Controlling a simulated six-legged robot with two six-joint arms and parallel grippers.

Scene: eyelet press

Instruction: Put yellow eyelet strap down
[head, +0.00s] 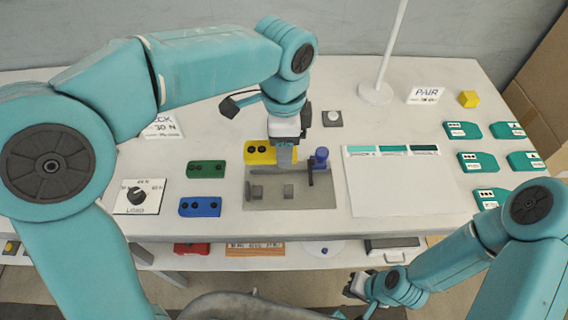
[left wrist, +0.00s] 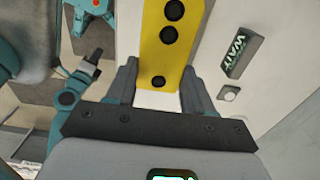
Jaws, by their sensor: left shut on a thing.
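The yellow eyelet strap (head: 258,152) has dark round holes and is at the back left edge of the grey press plate (head: 322,198). My left gripper (head: 285,158) comes down from above and is shut on the strap's right part. In the left wrist view the strap (left wrist: 164,55) runs between the two fingers of the gripper (left wrist: 160,88). I cannot tell whether the strap touches the surface below. My right gripper (head: 358,288) is low at the front right, away from the strap; its jaws are too small to read.
A green strap (head: 206,169) and a blue strap (head: 200,207) lie left of the press plate. A blue-topped post (head: 320,160) stands close on the right. A white sheet (head: 402,185) lies further right, with several teal pieces (head: 470,162) beyond. A load dial (head: 138,196) is at left.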

